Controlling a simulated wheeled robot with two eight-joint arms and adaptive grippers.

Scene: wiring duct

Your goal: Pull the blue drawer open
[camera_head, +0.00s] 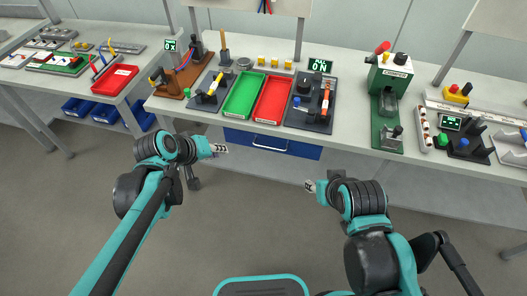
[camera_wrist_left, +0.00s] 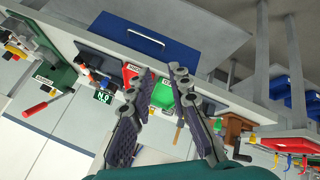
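The blue drawer (camera_head: 300,149) is under the front edge of the workbench, and its front looks flush with the bench, so it appears shut. It carries a pale bar handle (camera_head: 270,147). In the left wrist view the drawer (camera_wrist_left: 185,42) and its handle (camera_wrist_left: 145,37) lie beyond the fingertips. My left gripper (camera_head: 220,148) is in front of the drawer's left end, apart from the handle. In the wrist view its fingers (camera_wrist_left: 162,80) are spread with nothing between them. My right gripper (camera_head: 309,186) is below and right of the drawer, apart from it; its finger gap is too small to judge.
The workbench (camera_head: 345,135) holds a green tray (camera_head: 243,97), a red tray (camera_head: 272,100) and a green press (camera_head: 388,90) above the drawer. A side table (camera_head: 100,92) with blue bins (camera_head: 104,112) stands at the left. The floor before the drawer is clear.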

